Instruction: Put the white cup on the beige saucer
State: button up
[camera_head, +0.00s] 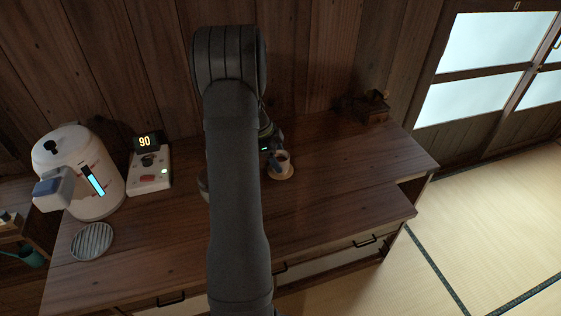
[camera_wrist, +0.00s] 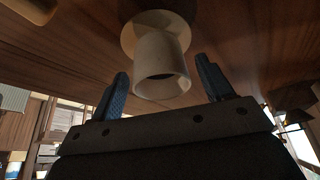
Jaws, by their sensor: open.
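The white cup (camera_wrist: 160,58) stands upright on the beige saucer (camera_wrist: 128,38) in the wrist view, its dark mouth facing the camera. In the head view the cup (camera_head: 284,157) and the saucer (camera_head: 286,175) show small, just right of my arm. My gripper (camera_wrist: 160,72) is open, with one blue finger on each side of the cup and a visible gap to it on both sides. In the head view my arm hides most of the gripper. Whether the cup is exactly centred on the saucer is hard to tell.
A white kettle-like pot (camera_head: 92,180), a device showing 90 (camera_head: 150,170) and a round grooved plate (camera_head: 92,241) are on the left. A small dark wooden object (camera_head: 368,106) stands at the back right. The right part of the brown tabletop (camera_head: 345,180) is clear.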

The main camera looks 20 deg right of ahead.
jog(key=v, duration=0.9)
jog(key=shift+r, duration=0.35)
jog(key=shift+a, duration=0.15)
jog(key=x, duration=1.2)
jog(key=shift+w+r, duration=0.15)
jog(key=shift+r, duration=1.65)
